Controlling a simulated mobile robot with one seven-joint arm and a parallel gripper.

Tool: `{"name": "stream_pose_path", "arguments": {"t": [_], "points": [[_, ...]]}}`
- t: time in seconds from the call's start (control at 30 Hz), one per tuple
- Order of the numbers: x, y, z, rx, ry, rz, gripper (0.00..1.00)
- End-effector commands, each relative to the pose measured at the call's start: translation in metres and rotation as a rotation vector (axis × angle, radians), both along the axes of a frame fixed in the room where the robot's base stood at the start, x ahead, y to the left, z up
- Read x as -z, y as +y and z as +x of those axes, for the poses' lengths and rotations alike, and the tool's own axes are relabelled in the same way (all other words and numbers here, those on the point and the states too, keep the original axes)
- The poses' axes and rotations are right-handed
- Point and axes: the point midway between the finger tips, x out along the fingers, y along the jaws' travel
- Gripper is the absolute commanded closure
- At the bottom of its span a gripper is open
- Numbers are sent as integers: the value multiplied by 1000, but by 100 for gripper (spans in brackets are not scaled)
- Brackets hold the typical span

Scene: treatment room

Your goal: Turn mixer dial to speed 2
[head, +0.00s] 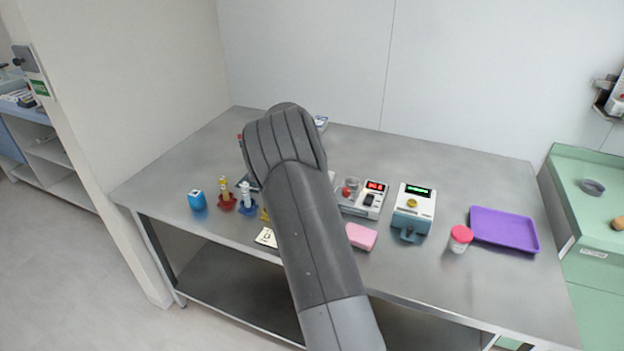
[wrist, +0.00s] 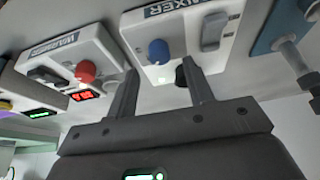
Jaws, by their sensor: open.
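The mixer (wrist: 178,18) is a white box labelled MIXER in the wrist view. Its blue dial (wrist: 158,52) stands near a grey switch (wrist: 213,32), a small lit green display and a black round part (wrist: 182,75). My gripper (wrist: 160,68) is open and empty, with its two fingers pointing at the mixer. The dial shows between the fingertips, a little beyond them; I cannot tell whether they touch it. The dial's setting is not readable. In the head view my arm hides the gripper and most or all of the mixer.
Beside the mixer is a white device with a red dial (wrist: 85,72) and red display; it also shows in the head view (head: 362,198). Further right are a yellow-dial device (head: 413,208), pink block (head: 361,236), red-lidded jar (head: 460,238) and purple tray (head: 504,229).

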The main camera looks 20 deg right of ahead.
Motion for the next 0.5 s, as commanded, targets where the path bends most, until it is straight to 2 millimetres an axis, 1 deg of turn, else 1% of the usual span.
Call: {"name": "stream_pose_path", "arguments": {"t": [0.03,0.23,0.4,0.5], "points": [[-12,4,-2,-1,-3,1,52],[-46,14,-13,-2,-2,1,52],[-63,19,-18,-1,0,0,52],[-66,20,-20,-1,1,0,52]]}}
